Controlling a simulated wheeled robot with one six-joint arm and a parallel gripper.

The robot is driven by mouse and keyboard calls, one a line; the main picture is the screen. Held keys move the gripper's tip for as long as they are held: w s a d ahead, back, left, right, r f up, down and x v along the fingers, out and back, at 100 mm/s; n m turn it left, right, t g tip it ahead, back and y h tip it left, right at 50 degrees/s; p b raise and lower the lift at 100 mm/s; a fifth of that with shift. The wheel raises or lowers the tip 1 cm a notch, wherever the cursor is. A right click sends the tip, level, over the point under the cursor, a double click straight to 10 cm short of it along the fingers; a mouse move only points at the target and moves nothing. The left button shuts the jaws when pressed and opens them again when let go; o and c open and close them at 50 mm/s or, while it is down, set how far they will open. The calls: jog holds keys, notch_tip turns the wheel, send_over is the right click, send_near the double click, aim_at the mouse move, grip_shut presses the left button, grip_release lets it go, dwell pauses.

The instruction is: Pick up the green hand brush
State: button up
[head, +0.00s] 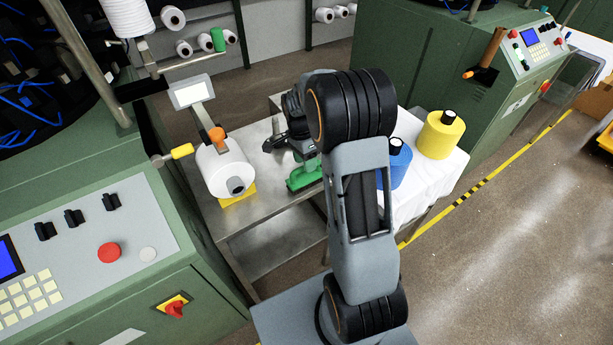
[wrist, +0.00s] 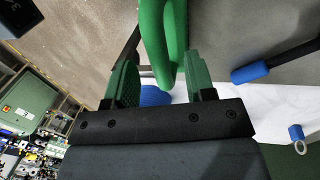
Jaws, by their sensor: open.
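The green hand brush (head: 303,177) lies on the metal table in the head view, left of my arm and partly hidden by it. In the wrist view, its green looped handle (wrist: 158,42) shows at the top centre, between and beyond my fingertips. My gripper (wrist: 162,62) is open, with one green-padded finger on each side of the handle and visible space beside both. In the head view my gripper (head: 290,148) is just above and behind the brush, largely hidden by my own wrist. I cannot tell whether a finger touches the brush.
A blue cone (head: 399,165) and a yellow cone (head: 440,135) stand on white cloth to the right. A blue-gripped tool (wrist: 250,73) shows in the wrist view. Green machines (head: 75,170) flank the table.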

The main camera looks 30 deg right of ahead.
jog(key=shift+s+f, duration=0.25)
jog(key=shift+f, duration=1)
grip_shut()
